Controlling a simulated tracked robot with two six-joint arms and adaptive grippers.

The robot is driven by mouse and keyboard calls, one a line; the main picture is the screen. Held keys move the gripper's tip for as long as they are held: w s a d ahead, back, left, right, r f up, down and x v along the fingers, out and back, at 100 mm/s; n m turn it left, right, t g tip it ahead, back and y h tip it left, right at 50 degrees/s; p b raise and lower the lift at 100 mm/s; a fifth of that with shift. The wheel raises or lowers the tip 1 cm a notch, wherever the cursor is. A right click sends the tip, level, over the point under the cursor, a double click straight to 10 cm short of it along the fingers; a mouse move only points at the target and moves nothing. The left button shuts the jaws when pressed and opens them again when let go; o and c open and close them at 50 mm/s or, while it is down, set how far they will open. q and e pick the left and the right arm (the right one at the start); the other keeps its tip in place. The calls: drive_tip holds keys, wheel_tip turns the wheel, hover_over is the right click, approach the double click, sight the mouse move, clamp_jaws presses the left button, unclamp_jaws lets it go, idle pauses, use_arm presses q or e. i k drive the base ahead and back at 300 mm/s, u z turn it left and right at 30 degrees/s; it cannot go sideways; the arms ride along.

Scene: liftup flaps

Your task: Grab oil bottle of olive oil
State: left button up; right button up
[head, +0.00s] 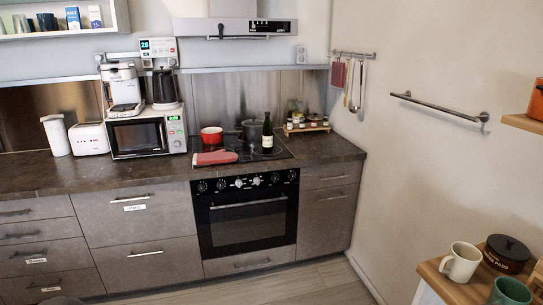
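A dark green bottle (267,133) with a pale label stands upright at the right part of the black cooktop (283,149). It looks like the olive oil bottle, but the label is too small to read. A dark pot (251,129) is just left of and behind it. Neither of my grippers shows in the head view, and nothing is seen touching the bottle.
A red pot (212,134) and a red oven mitt (214,157) lie left of the bottle. A spice rack (306,126) stands to its right. The range hood (240,27) hangs above. Floor (320,287) before the oven (246,215) is clear. A wooden surface (460,290) with mugs is at right.

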sight(267, 128)
drive_tip(key=u, duration=0.15)
drive_tip(key=i, duration=1.4)
drive_tip(key=u, duration=0.45)
drive_tip(key=i, duration=1.1)
drive_tip(key=u, duration=0.2)
